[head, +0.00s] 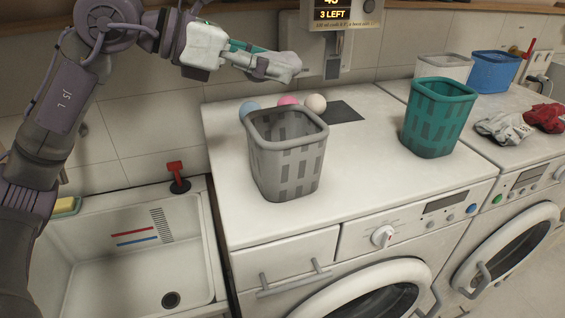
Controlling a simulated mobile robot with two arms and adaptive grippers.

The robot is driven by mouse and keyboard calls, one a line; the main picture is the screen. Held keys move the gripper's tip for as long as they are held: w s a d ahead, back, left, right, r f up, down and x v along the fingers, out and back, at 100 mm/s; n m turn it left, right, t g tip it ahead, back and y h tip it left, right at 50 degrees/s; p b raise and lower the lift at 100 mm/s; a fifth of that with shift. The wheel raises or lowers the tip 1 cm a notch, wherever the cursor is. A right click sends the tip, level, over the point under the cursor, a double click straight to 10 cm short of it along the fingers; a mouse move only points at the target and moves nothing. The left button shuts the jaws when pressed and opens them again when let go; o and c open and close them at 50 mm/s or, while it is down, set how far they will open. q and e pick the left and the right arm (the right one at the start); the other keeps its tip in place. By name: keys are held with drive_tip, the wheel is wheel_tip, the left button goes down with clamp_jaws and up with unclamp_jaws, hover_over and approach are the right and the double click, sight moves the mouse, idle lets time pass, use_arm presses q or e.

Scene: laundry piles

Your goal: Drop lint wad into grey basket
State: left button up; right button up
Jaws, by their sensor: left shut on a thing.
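The grey basket (287,170) stands upright on the near washing machine's white top, left of the middle in the head view. It has slotted walls, and its open top shows no contents from here. My left gripper (278,66) is above and behind the basket, clear of its rim. It is shut on a small pale thing at its fingertips, which seems to be the lint wad (286,66); the fingers hide much of it. My right gripper is not in view.
Blue (249,106), pink (287,100) and cream (316,103) balls lie behind the basket, near a dark mat (345,112). A teal basket (437,120) stands right; white (443,67) and blue (494,71) baskets stand farther back. A sink (130,260) lies left.

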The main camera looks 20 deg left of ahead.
use_arm(q)
drive_tip(key=f, duration=0.1)
drive_tip(key=f+b, duration=0.2)
drive_tip(key=shift+w+f, duration=0.3)
drive_tip(key=shift+f, duration=0.05)
drive_tip(key=o, duration=0.8)
drive_tip(key=shift+w, duration=0.1)
drive_tip(key=v, duration=1.2)
